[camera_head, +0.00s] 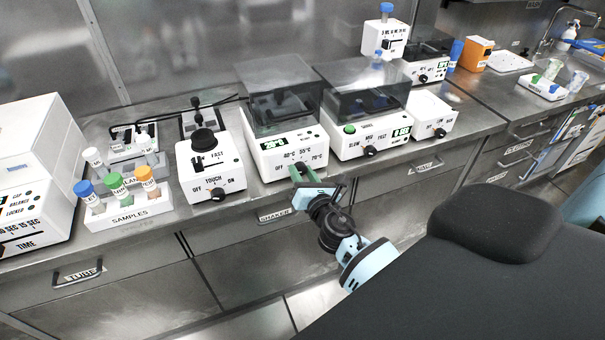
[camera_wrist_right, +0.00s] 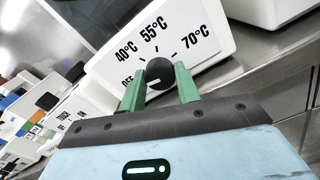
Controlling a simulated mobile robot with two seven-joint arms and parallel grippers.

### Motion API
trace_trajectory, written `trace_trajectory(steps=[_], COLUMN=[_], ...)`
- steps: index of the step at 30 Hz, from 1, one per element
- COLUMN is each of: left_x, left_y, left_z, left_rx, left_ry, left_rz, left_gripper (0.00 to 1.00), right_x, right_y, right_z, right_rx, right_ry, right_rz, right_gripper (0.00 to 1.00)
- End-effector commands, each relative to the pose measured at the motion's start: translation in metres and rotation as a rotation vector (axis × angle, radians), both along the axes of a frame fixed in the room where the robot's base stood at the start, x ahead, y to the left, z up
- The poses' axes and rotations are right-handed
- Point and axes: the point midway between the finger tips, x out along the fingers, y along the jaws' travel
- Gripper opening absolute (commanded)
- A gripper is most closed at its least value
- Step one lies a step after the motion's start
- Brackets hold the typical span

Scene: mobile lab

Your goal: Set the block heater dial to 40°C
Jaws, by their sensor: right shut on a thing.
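The block heater (camera_head: 266,158) is a white box with a dark clear lid, standing on the steel counter. Its front panel (camera_wrist_right: 180,42) is marked OFF, 40°C, 55°C and 70°C. The small green display (camera_head: 273,144) seems to read 20°C. My right gripper (camera_head: 298,171) is at the panel's lower edge and covers the dial in the head view. In the right wrist view the round black dial (camera_wrist_right: 159,74) sits between the green fingertips, which are shut on it. A pale mark on the dial seems to point left, near OFF. My left gripper is not in view.
A white touch mixer (camera_head: 211,170) with its own knob stands left of the heater. A shaker-like device (camera_head: 366,138) with a green button stands close on the right. A samples rack (camera_head: 128,211) with capped tubes is further left.

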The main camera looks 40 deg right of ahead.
Motion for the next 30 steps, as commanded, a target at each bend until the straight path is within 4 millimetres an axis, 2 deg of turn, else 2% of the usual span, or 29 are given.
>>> trace_trajectory(steps=[21, 30], left_x=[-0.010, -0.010], left_y=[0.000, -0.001], left_z=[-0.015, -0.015], left_rx=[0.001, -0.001], left_ry=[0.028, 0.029], left_rz=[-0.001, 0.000], left_gripper=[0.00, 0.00], right_x=[0.000, 0.000], right_y=[0.000, 0.000], right_z=[-0.001, 0.000], right_rx=[0.593, 0.774], right_ry=[-0.142, -0.186], right_rz=[-0.001, 0.000], right_gripper=[0.09, 0.09])
